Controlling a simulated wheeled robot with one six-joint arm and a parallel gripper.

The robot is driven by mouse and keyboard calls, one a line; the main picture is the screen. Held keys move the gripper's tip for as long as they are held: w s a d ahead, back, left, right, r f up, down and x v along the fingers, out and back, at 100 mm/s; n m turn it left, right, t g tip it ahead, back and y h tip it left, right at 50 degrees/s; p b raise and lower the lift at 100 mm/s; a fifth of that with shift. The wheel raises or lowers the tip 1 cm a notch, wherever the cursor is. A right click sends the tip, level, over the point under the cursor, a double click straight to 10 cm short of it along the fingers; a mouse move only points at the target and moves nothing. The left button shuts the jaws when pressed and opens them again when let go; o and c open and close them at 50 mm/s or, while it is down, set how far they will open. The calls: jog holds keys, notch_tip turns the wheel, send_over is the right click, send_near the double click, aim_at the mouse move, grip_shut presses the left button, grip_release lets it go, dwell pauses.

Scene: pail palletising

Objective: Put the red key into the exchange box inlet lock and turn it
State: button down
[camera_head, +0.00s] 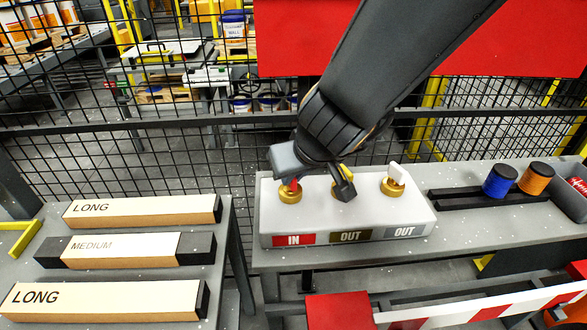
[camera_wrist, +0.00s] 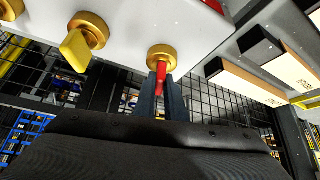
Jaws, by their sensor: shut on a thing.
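The white exchange box (camera_head: 270,222) stands on a grey bench and carries three brass locks. The inlet lock (camera_head: 290,197) sits at the left above the red IN label (camera_head: 293,240). My gripper (camera_head: 292,178) is shut on the red key (camera_wrist: 160,77) at this lock. In the wrist view the key lies between the dark fingers (camera_wrist: 162,92), and its front end meets the brass inlet lock (camera_wrist: 162,54). How deep it sits is hidden. A yellow key (camera_wrist: 75,50) stands in the middle OUT lock, and a white key (camera_head: 396,172) in the right one.
Boxes marked LONG (camera_head: 140,209) and MEDIUM (camera_head: 120,250) lie on the left table. A blue roll (camera_head: 497,182) and an orange roll (camera_head: 537,178) stand on a black rack at right. A mesh fence runs behind, and a red-and-white barrier (camera_head: 470,312) is in front.

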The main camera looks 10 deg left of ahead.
jog(key=shift+s+m+h+p, duration=0.1)
jog(key=shift+m+h+p, duration=0.3)
jog(key=shift+m+p, duration=0.4)
jog(key=c, duration=1.7)
grip_release()
jog(key=shift+c, duration=0.2)
